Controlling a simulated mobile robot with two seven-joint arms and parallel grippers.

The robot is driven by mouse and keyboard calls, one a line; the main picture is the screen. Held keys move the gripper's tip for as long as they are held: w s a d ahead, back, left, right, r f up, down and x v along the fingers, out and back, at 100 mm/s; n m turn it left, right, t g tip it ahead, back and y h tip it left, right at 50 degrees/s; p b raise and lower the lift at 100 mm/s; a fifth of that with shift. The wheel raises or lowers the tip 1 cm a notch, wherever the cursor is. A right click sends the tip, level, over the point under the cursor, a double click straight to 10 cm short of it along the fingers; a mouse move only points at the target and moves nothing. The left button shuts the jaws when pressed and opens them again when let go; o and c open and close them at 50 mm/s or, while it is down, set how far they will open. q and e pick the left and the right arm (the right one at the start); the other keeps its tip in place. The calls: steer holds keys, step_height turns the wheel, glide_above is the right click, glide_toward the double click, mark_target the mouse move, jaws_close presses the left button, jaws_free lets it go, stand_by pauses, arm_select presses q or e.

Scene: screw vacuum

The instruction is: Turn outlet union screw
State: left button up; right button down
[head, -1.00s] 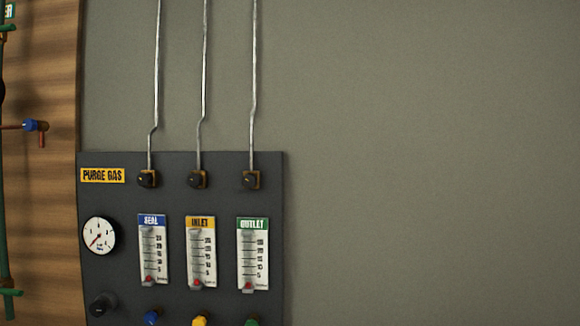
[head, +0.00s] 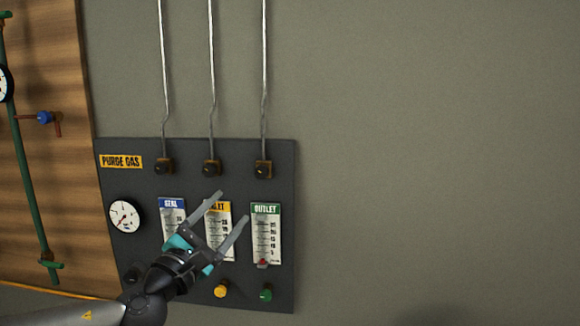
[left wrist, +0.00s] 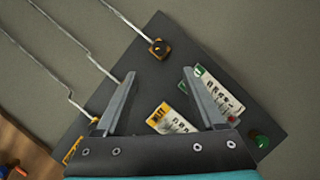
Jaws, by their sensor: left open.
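The outlet union screw is a dark knob on a brass-coloured square fitting (head: 263,169), at the foot of the rightmost tube, above the green OUTLET label (head: 266,209). In the left wrist view this fitting (left wrist: 159,48) lies ahead of the fingertips, slightly above the middle of the gap. My left gripper (head: 232,206) is open and empty, in front of the panel, below and left of the outlet fitting and apart from it. Its fingers (left wrist: 158,78) spread wide in the wrist view. It hides parts of the SEAL and INLET gauges. My right gripper is not in view.
The dark PURGE GAS panel (head: 285,240) also bears two similar fittings (head: 211,168), a round dial (head: 126,215), and yellow (head: 221,290) and green (head: 266,293) knobs. A wooden board (head: 55,170) with a green pipe stands at left. The wall at right is clear.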

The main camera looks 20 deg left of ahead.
mark_target(261, 173)
arm_select(q)
steer(key=p+x, duration=0.2)
steer(key=x, duration=0.4)
steer(key=p+x, duration=0.2)
steer(key=x, duration=0.5)
steer(key=shift+w+r, duration=0.25)
steer(key=shift+r, duration=0.05)
steer(key=shift+x, duration=0.8)
jaws_close()
